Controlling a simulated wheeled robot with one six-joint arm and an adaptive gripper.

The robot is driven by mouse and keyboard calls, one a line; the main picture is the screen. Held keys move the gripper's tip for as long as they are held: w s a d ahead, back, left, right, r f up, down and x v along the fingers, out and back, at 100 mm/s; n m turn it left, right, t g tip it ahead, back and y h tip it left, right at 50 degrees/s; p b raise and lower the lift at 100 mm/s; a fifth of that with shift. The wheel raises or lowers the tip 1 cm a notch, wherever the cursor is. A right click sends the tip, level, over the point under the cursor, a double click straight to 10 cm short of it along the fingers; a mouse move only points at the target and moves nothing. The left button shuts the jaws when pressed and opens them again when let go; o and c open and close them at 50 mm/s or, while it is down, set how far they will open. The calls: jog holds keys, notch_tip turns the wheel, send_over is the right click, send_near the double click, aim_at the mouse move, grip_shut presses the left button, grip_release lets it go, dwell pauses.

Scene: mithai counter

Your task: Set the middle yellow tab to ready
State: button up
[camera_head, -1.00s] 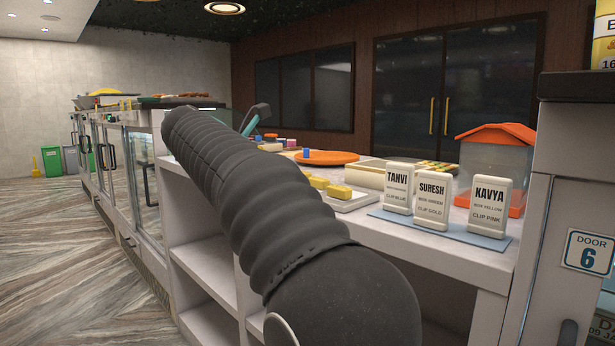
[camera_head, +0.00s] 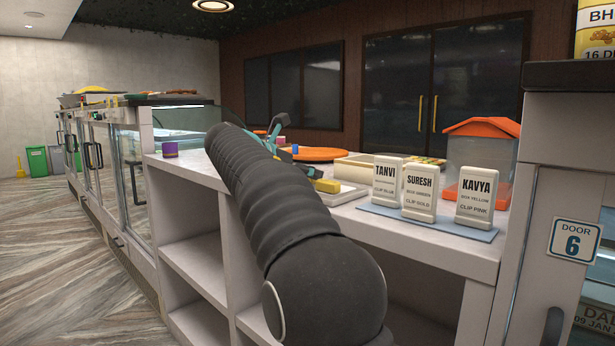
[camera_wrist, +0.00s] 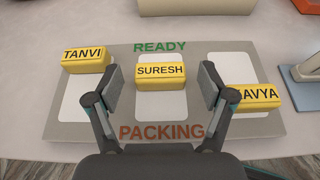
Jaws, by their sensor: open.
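The middle yellow tab (camera_wrist: 162,76), lettered SURESH, sits on the middle white slot of a grey board (camera_wrist: 150,133) in the wrist view. It lies a little above the slot's middle, with white showing above and below it. READY is written in green at the board's top edge, PACKING in red at its bottom. The TANVI tab (camera_wrist: 86,60) is near the READY end on the left; the KAVYA tab (camera_wrist: 257,97) is lower on the right. My gripper (camera_wrist: 160,85) is open, one finger on each side of the SURESH tab, with gaps. Finger height is unclear.
Name cards for Tanvi (camera_head: 386,182), Suresh (camera_head: 420,191) and Kavya (camera_head: 476,196) stand on a blue mat (camera_head: 428,226) right of the board. A cream tray (camera_head: 365,168) and orange plate (camera_head: 318,154) lie behind. A purple container (camera_head: 170,150) stands on the counter at left.

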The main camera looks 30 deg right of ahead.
jog(key=shift+x, duration=0.9)
